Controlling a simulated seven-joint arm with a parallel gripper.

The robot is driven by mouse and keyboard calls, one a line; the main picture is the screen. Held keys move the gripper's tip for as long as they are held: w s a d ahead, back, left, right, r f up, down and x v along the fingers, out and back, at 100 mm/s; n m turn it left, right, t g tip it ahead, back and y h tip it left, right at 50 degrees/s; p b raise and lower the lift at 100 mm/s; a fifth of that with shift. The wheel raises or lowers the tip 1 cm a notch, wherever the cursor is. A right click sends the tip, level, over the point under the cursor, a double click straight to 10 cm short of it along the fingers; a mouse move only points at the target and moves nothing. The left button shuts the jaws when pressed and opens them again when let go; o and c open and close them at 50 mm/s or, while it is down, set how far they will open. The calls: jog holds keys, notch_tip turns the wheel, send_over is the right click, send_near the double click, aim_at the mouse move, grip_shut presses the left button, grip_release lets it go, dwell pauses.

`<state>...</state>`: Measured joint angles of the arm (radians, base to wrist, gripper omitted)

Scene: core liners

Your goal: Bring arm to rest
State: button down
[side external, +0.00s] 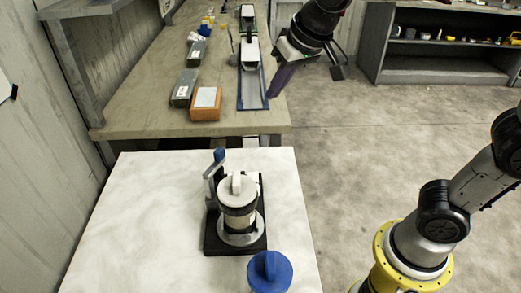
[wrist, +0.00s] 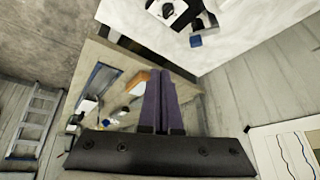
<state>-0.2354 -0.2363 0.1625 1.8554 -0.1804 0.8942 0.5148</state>
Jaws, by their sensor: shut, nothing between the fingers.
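My gripper (side external: 277,88) is raised in the side external view, up at the top centre, beside the right edge of the long workbench. Its purple fingers point down and to the left. In the wrist view the two purple fingers (wrist: 160,88) lie together with nothing between them. A white-lidded cylinder (side external: 237,203) stands upright in a black holder (side external: 236,246) on the white table (side external: 135,225). The holder has a lever with a blue knob (side external: 218,156). A round blue cap (side external: 269,272) is at the table's front edge. My gripper is well apart from all of these.
The long workbench (side external: 150,117) holds an orange box (side external: 206,104), green boxes (side external: 184,88) and a blue tray (side external: 253,90). Dark shelves (side external: 440,62) stand at the back right. A ladder (wrist: 35,120) shows in the wrist view.

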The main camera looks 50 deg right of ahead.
jog(key=s+d, duration=0.6)
jog(key=s, duration=0.6)
jog(key=s+f+n, duration=0.2)
jog(key=s+f, duration=0.4)
jog(key=s, duration=0.1)
jog(key=shift+s+a+f, duration=0.25)
jog(key=shift+a+f, duration=0.05)
jog(key=shift+f, duration=0.1)
